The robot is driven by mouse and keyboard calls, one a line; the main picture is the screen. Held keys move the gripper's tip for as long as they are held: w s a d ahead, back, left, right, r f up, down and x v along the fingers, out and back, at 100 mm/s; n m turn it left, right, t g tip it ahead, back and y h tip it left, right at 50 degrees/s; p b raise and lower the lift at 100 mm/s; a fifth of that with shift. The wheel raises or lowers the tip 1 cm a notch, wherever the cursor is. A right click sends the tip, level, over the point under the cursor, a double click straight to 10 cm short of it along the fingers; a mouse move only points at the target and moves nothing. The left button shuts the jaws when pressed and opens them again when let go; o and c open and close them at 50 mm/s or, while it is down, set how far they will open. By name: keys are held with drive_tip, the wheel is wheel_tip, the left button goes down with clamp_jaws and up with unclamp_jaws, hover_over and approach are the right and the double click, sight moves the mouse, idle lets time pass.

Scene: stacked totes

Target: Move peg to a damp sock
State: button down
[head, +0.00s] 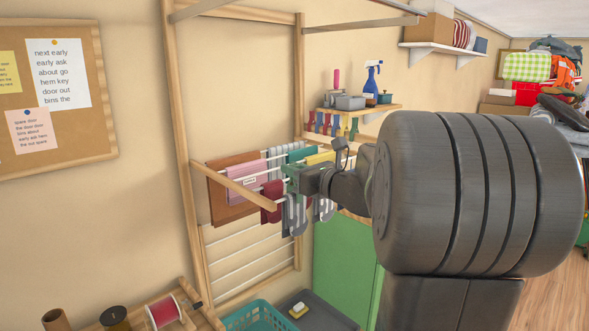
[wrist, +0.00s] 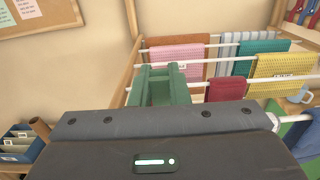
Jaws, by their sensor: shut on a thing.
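My gripper (head: 292,178), with green fingers, is at the wooden drying rack among the hung cloths. In the wrist view its fingers (wrist: 161,72) are closed together on something small, which I take to be the peg; the fingers mostly hide it. Grey striped socks (head: 294,216) hang low on the rack, just below my gripper in the head view. A dark red cloth or sock (head: 270,204) hangs to their left, and it shows in the wrist view (wrist: 227,90) right of my fingers. I cannot tell which sock is damp.
The drying rack (head: 188,160) has white rods with pink (head: 247,182), brown, teal and yellow (head: 320,157) cloths. Several coloured pegs (head: 325,124) hang under a small shelf behind. A green cabinet (head: 343,265) stands below right. A teal basket (head: 255,317) and thread spool (head: 163,311) are at lower left.

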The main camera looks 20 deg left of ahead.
drive_tip(key=shift+f, duration=0.3)
drive_tip(key=c, duration=1.3)
unclamp_jaws()
drive_tip(key=shift+d, duration=0.15)
drive_tip(key=b+v, duration=0.2)
drive_tip(key=v, duration=1.1)
drive_tip(key=shift+s+d+b, duration=0.2)
drive_tip(key=shift+d+b, duration=0.05)
drive_tip(key=shift+b, duration=0.05)
